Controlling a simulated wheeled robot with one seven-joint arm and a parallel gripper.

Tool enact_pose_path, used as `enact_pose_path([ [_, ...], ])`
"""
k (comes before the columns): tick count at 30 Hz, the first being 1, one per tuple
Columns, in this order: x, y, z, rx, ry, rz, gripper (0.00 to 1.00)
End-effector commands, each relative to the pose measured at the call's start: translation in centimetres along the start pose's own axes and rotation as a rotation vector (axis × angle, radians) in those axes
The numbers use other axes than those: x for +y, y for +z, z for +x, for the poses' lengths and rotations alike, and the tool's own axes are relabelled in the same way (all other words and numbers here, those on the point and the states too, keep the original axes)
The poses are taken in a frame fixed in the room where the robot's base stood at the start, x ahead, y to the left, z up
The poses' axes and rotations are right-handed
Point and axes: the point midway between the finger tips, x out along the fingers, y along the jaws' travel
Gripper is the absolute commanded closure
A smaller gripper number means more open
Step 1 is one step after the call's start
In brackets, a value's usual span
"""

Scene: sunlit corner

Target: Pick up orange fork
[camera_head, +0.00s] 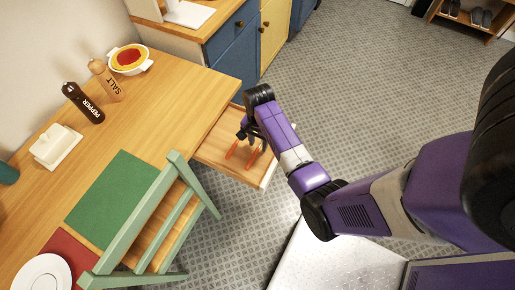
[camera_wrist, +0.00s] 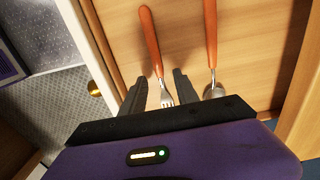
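The orange fork (camera_wrist: 151,42) lies in an open wooden drawer (camera_wrist: 180,47), its handle toward the top of the wrist view and its silver tines between my fingertips. My gripper (camera_wrist: 157,88) is open, its two dark fingers apart on either side of the fork's neck and tines. I cannot tell whether they touch it. An orange-handled spoon (camera_wrist: 211,38) lies to the right of the fork, outside the fingers. In the head view my gripper (camera_head: 250,137) is over the drawer (camera_head: 217,146), and two orange handles show there, the left one (camera_head: 232,149) and the right one (camera_head: 253,159).
The drawer sticks out from a wooden table (camera_head: 170,110). A green chair (camera_head: 130,220) stands left of it. Salt (camera_head: 104,77) and pepper (camera_head: 83,102) mills, a butter dish (camera_head: 57,147) and a bowl (camera_head: 129,58) stand on the table. Open floor (camera_head: 350,100) lies right.

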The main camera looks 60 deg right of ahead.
Motion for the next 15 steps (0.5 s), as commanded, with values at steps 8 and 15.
enact_pose_path([
  [8,0.02,0.02,1.19,0.001,0.0,-0.001,0.63],
  [15,0.02,0.02,1.18,0.001,0.0,-0.001,0.63],
])
